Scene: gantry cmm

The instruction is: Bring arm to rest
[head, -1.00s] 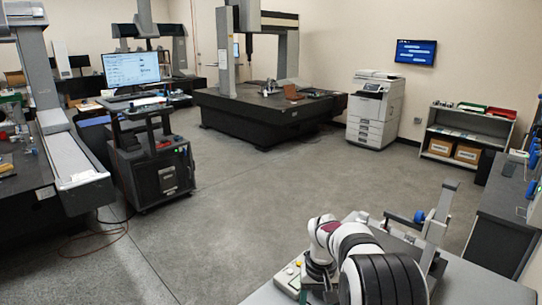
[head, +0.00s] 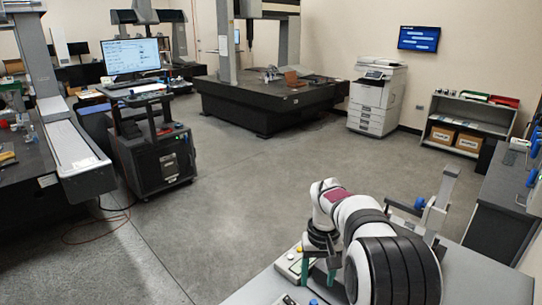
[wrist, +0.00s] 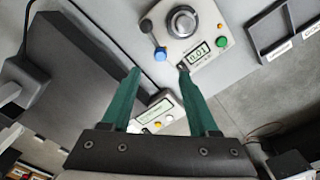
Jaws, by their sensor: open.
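My gripper (wrist: 158,70) is open, with its two green fingers apart and nothing between them in the wrist view. Its fingers point toward the bench top (wrist: 107,12). A grey device with a round dark knob, a blue button, a green button and a small readout (wrist: 190,38) lies beyond the fingertips.
A dark block (wrist: 75,70) lies left of the fingers, and a dark tray (wrist: 285,28) lies at upper right. In the head view a blue-knobbed fixture (head: 435,208) stands right of my arm. A monitor cart (head: 150,150), a measuring machine (head: 265,100) and a printer (head: 378,95) stand around open floor.

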